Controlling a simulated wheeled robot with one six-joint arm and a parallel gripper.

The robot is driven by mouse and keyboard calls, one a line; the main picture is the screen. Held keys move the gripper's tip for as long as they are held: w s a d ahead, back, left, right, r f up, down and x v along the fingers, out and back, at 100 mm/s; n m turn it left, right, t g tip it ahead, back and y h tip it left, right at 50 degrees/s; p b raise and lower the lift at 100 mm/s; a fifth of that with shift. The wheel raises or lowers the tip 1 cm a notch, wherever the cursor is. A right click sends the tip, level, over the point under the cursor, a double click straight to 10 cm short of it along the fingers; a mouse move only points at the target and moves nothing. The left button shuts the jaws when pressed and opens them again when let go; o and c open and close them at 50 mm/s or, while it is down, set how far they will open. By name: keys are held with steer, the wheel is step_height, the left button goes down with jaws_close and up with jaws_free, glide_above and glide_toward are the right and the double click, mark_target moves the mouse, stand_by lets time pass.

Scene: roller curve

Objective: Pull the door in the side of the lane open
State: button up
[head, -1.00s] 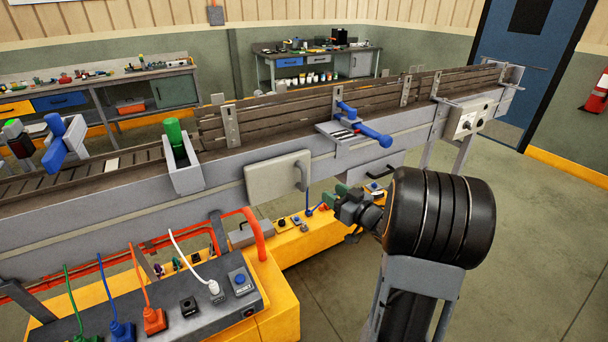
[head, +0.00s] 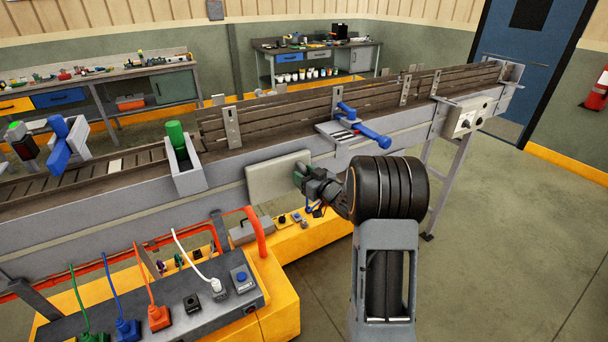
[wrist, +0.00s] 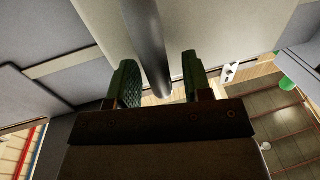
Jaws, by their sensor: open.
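The door (head: 272,178) is a pale grey panel in the side of the lane (head: 110,217), below the rollers, and looks shut. In the head view my gripper (head: 301,171) is at the door's right edge and hides the handle. In the wrist view the grey bar handle (wrist: 148,45) runs between the two green finger pads of my open gripper (wrist: 158,88). A gap shows between the handle and each pad. The door's pale face (wrist: 205,30) lies behind the handle.
A blue lever (head: 368,134) sticks out from the lane above and right of the door. A yellow cabinet (head: 275,280) with a plug panel (head: 190,305), cables and an orange pipe (head: 257,236) stands below. A grey control box (head: 466,116) is further right. The floor at right is clear.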

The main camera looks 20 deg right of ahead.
jaws_close()
stand_by(0.5)
